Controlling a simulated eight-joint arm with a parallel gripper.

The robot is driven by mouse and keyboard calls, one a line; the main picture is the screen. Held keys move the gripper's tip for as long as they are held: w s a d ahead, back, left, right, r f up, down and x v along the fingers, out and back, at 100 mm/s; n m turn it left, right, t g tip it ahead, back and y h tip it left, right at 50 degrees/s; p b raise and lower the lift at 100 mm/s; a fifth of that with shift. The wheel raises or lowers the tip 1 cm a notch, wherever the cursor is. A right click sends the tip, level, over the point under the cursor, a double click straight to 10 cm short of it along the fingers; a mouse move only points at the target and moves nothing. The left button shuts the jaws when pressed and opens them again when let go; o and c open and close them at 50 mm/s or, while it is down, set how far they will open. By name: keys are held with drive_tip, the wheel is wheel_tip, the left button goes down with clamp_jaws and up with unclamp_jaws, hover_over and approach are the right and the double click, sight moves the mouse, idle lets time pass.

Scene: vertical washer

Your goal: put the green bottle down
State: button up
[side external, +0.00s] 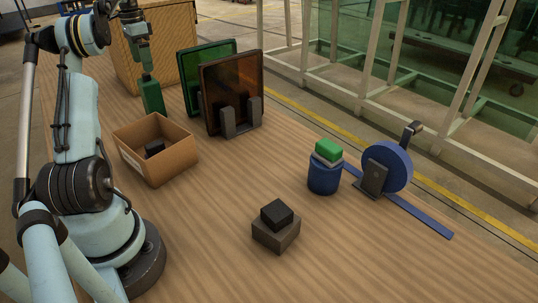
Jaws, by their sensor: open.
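The green bottle (152,97) stands upright on the wooden table at the back left, between the cardboard box and the green panel. My gripper (144,62) is directly above the bottle's neck, pointing down. Its jaws are open, but the fingers are small here, and I cannot tell whether they still surround the top of the neck.
An open cardboard box (157,148) with a dark item inside is in front of the bottle. Green (190,65) and amber (232,90) panels stand right of it. A blue container (323,180), a blue wheel (388,166) and dark blocks (276,230) are farther right. The table's middle is clear.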

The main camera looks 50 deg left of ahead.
sight(147, 80)
drive_tip(key=shift+a+f, duration=0.2)
drive_tip(key=shift+f, duration=4.5)
drive_tip(key=shift+c, duration=0.3)
drive_tip(key=c, duration=1.2)
drive_tip(key=shift+c, duration=0.4)
drive_tip(key=shift+r, duration=0.15)
